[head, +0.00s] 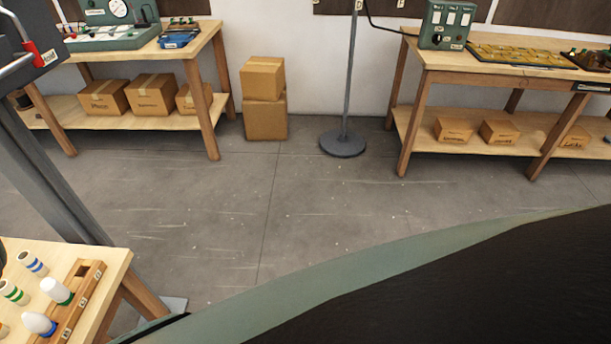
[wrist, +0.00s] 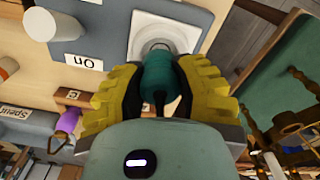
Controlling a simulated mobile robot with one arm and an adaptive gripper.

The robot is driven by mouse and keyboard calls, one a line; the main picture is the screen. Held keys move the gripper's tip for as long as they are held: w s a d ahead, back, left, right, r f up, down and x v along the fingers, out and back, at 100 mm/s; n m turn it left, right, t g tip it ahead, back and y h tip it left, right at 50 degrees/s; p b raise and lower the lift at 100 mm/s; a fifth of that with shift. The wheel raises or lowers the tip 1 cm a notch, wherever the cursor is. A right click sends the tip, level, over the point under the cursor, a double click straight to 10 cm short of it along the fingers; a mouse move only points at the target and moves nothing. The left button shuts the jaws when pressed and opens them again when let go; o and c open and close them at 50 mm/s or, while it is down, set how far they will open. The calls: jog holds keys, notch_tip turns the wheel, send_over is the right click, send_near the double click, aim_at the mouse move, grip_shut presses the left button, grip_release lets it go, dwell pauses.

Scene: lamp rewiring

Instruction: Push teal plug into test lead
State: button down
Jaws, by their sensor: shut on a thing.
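In the wrist view my gripper (wrist: 158,78) has its yellow ribbed fingers closed on the teal plug (wrist: 164,92). A thin dark cord shows at the plug's near end. The plug's far end points at a round grey fitting on a square white plate (wrist: 163,24). The plug's tip overlaps that fitting in the picture, and I cannot tell whether it is inside it or just in front. I cannot tell for sure whether this fitting is the test lead. Neither the plug nor my gripper shows in the head view.
In the wrist view a white cylinder (wrist: 41,25) and an "On" label (wrist: 84,60) sit left of the plate. A purple object (wrist: 68,119) lies lower left. In the head view, workbenches (head: 148,50) line the wall, with open floor (head: 225,215) in front.

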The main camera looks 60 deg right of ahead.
jog(key=shift+f+b, duration=0.8)
jog(key=shift+f, duration=0.25)
jog(key=shift+f, duration=0.1)
dwell(0.3)
jog(key=c, duration=0.6)
grip_release()
jog(key=shift+d+r, duration=0.15)
jog(key=shift+r, duration=0.05)
jog(key=shift+r, duration=0.15)
jog(key=shift+w+r, duration=0.1)
jog(key=shift+r, duration=0.7)
notch_tip(320, 180, up, 10)
jog(key=shift+f, duration=0.15)
